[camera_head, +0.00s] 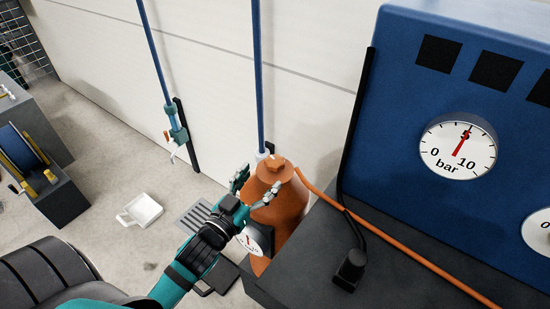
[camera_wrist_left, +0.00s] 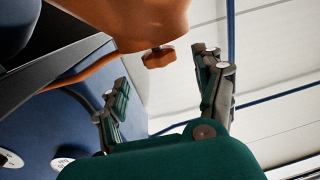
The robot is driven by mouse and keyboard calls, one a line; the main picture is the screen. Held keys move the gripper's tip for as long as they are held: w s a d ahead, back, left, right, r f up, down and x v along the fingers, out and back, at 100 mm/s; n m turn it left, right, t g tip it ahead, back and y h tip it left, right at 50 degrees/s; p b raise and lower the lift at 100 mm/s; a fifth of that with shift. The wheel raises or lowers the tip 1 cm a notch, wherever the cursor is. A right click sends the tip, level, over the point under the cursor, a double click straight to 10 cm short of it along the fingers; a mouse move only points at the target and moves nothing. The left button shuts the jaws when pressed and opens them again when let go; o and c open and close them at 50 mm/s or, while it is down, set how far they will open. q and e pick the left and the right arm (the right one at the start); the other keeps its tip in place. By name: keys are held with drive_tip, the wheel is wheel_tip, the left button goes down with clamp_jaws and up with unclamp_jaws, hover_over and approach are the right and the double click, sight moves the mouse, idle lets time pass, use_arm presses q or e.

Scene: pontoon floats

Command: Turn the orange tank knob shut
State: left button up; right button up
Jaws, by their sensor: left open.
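The orange tank (camera_head: 279,214) stands beside the dark bench, and its orange knob (camera_head: 274,166) sits on top. In the left wrist view the tank (camera_wrist_left: 135,18) hangs in from the top, with the knob (camera_wrist_left: 158,58) standing out from its end. My left gripper (camera_head: 254,187) is open at the near left side of the tank top. In the left wrist view the gripper (camera_wrist_left: 163,76) has its fingers spread, with the knob just past the gap between the tips. I see no contact with the knob. My right gripper is not in view.
An orange hose (camera_head: 398,240) runs from the tank across the dark bench top (camera_head: 310,262). A blue cabinet (camera_head: 400,115) with gauges stands at the right. A white scoop-like tray (camera_head: 141,211) and a floor grate (camera_head: 196,215) lie at left.

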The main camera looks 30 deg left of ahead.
sight(270, 169)
use_arm(q)
drive_tip(key=w, duration=0.4)
drive_tip(key=w+p, duration=0.1)
drive_tip(key=w, duration=0.2)
drive_tip(key=shift+w+d, duration=0.2)
drive_tip(key=shift+w, duration=0.15)
drive_tip(key=shift+c, duration=0.4)
drive_tip(key=c, duration=1.1)
